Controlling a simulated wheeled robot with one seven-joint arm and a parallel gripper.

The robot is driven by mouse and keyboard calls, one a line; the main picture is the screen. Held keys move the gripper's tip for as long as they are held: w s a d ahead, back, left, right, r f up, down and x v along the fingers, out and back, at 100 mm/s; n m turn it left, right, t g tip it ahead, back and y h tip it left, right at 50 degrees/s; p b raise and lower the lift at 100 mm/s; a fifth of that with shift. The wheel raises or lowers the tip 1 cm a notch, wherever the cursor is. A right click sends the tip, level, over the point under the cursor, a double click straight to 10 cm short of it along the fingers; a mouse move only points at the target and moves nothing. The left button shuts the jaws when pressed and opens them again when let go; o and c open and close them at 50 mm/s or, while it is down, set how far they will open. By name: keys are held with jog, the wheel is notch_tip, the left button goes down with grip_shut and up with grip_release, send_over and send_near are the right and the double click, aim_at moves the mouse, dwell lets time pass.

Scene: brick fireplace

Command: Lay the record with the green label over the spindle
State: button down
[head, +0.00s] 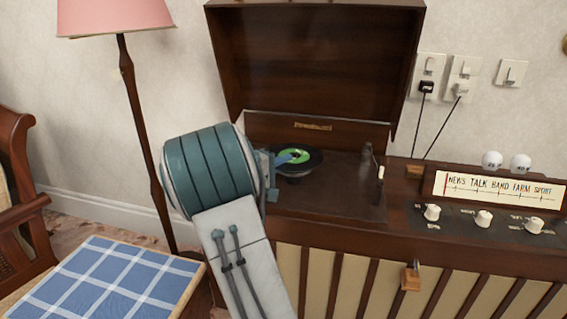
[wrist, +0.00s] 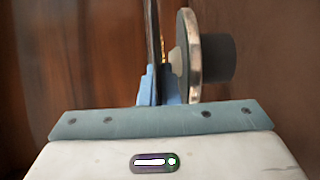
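The record with the green label (head: 301,155) is above the turntable in the open cabinet in the head view. In the wrist view the record (wrist: 153,35) shows nearly edge-on as a thin dark disc. My gripper (head: 282,159) is shut on the record's near left edge; its blue fingers (wrist: 157,88) sit on either side of it. The platter (wrist: 190,55), with a metallic rim, lies close beside the record in the wrist view, with a visible gap. A pale part between them is partly hidden; I cannot tell if the spindle is in the hole.
The cabinet's raised lid (head: 320,60) stands behind the turntable. A tonearm (head: 370,165) stands to the right. The radio panel (head: 497,189) with knobs is farther right. A lamp (head: 125,70) and a checked blue table (head: 105,285) are at left.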

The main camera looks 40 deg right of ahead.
jog(key=shift+f+b, duration=0.2)
jog(key=shift+b, duration=0.1)
jog(key=c, duration=1.6)
grip_release()
jog(key=shift+s+a+f, duration=0.1)
jog(key=shift+f, duration=0.15)
jog(key=s+a, duration=0.1)
jog(key=a, duration=0.3)
jog(key=a+p, duration=0.1)
jog(key=a, duration=0.4)
jog(key=s+a+p, duration=0.1)
jog(key=a, duration=0.3)
jog(key=shift+s+a+r, duration=0.25)
jog(key=shift+s+r, duration=0.05)
jog(key=shift+r, duration=0.1)
jog(key=o, duration=0.6)
jog(key=shift+c, duration=0.2)
jog(key=shift+p, duration=0.3)
